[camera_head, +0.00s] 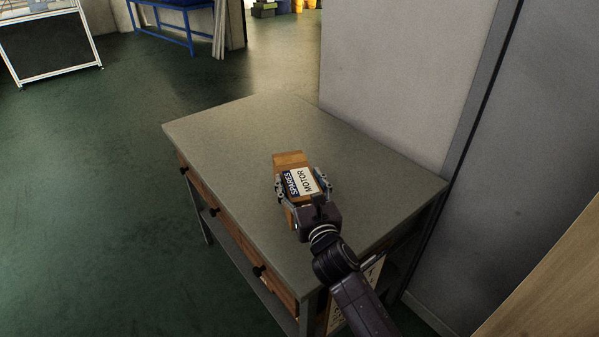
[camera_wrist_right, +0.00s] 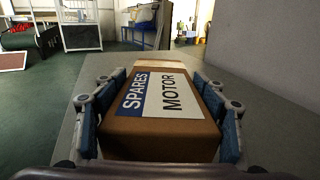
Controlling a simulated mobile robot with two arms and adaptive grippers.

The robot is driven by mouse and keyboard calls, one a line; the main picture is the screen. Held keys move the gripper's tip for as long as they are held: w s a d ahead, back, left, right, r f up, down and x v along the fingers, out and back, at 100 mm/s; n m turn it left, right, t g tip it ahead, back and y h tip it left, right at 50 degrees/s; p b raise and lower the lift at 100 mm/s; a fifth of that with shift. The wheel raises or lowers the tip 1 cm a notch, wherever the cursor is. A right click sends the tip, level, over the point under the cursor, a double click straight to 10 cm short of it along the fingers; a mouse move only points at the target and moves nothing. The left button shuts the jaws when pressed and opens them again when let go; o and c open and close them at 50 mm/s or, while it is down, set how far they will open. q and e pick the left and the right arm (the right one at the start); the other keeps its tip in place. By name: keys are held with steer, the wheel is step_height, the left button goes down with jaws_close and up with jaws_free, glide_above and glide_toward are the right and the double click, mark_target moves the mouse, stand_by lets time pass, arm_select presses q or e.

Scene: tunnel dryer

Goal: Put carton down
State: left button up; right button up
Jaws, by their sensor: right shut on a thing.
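A brown carton (camera_head: 289,159) with a blue and white label reading "SPARES MOTOR" is at the middle of the grey tabletop (camera_head: 240,130). My right gripper (camera_head: 304,184) is shut on the carton, one finger on each side. In the right wrist view the carton (camera_wrist_right: 160,138) fills the space between the blue finger pads, label up. It looks level. I cannot tell whether its underside touches the tabletop. My left gripper is not in view.
The table has drawers with dark knobs (camera_head: 215,212) on its left side. A grey wall (camera_head: 400,75) stands along the table's back right. The tabletop around the carton is clear. Green floor (camera_head: 90,200) is open at the left, with a blue-framed bench (camera_head: 180,35) far off.

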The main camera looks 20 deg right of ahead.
steer(key=shift+f, duration=0.55)
steer(key=o, duration=1.9)
steer(key=shift+f, duration=0.4)
steer(key=o, duration=0.3)
steer(key=shift+r, duration=0.1)
steer(key=s, duration=0.7)
steer(key=s+b, duration=0.1)
steer(key=s, duration=0.2)
steer(key=shift+s+a, duration=0.25)
steer(key=shift+s, duration=0.8)
steer(key=shift+r, duration=0.1)
